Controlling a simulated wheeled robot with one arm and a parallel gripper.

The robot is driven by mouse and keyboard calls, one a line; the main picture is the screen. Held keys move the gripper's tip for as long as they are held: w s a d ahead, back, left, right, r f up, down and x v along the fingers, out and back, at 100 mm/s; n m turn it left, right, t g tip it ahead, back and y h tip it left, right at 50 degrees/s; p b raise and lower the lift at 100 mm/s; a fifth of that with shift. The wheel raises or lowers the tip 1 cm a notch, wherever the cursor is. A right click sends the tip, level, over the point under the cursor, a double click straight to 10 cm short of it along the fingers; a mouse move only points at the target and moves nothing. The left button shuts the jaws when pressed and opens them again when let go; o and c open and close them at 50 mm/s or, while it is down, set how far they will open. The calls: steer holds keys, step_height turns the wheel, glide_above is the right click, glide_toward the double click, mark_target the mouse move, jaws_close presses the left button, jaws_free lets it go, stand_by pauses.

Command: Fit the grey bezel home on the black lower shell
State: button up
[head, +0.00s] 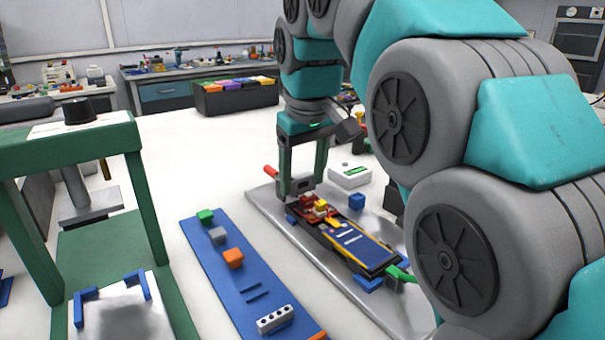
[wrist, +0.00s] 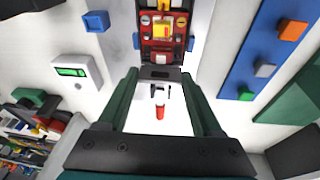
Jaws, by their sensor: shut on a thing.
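The black lower shell (head: 330,241) lies on a metal tray, holding red parts at its far end and a dark blue panel with a yellow edge. My gripper (head: 297,184) points down at the shell's far end, its green fingers shut on the grey bezel (head: 301,187). In the wrist view the bezel (wrist: 176,74) spans the gap between my fingertips (wrist: 160,78), at the near end of the shell (wrist: 146,10). I cannot tell whether the bezel touches the shell or is just above it. Its underside is hidden.
Blue blocks (head: 356,202) stand around the shell on the metal tray (head: 262,207). A red-tipped part (head: 271,171) is beside my gripper. A white box (head: 349,176) stands behind. A blue strip (head: 205,262) with coloured blocks and a green frame (head: 150,215) are left.

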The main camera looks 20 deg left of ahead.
steer(key=shift+f+b, duration=0.5)
steer(key=shift+f, duration=0.55)
steer(key=o, duration=1.3)
steer(key=shift+o, duration=0.2)
steer(key=shift+r, duration=0.15)
steer(key=p+v, duration=0.2)
steer(key=v, duration=0.5)
steer(key=shift+w, duration=0.1)
steer(key=shift+r+p, duration=0.35)
